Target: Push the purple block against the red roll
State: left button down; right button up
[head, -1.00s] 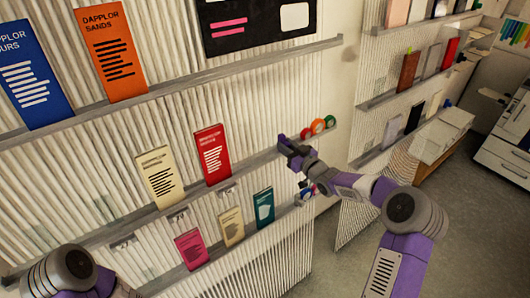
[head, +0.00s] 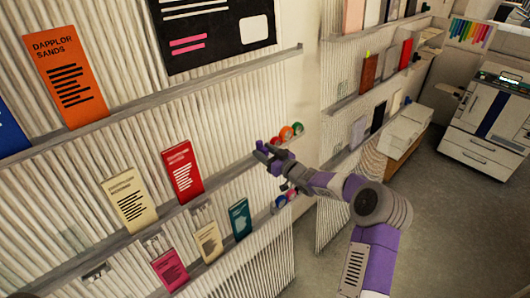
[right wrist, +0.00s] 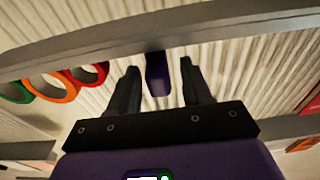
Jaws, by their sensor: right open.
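The purple block (head: 259,145) stands on a narrow wall ledge, just beyond my right gripper's fingertips in the head view. In the right wrist view the purple block (right wrist: 157,75) shows between the two dark fingers, with a gap on each side. My right gripper (head: 266,155) is open and holds nothing. It also shows in the right wrist view (right wrist: 158,72). The red roll (head: 276,140) is on the same ledge, to the right of the block and apart from it. In the right wrist view the red roll (right wrist: 101,72) is to the left. My left gripper is out of view.
An orange roll (head: 286,133) and a green roll (head: 297,128) stand beyond the red roll. A red booklet (head: 181,170) and a cream booklet (head: 130,201) lean along the ledge to the left. A lower ledge holds a teal booklet (head: 239,220) and others. A printer (head: 490,125) stands far right.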

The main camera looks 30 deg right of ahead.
jog(key=b+v, duration=0.1)
jog(key=v, duration=0.6)
jog(key=shift+s, duration=0.25)
jog(key=shift+d, duration=0.1)
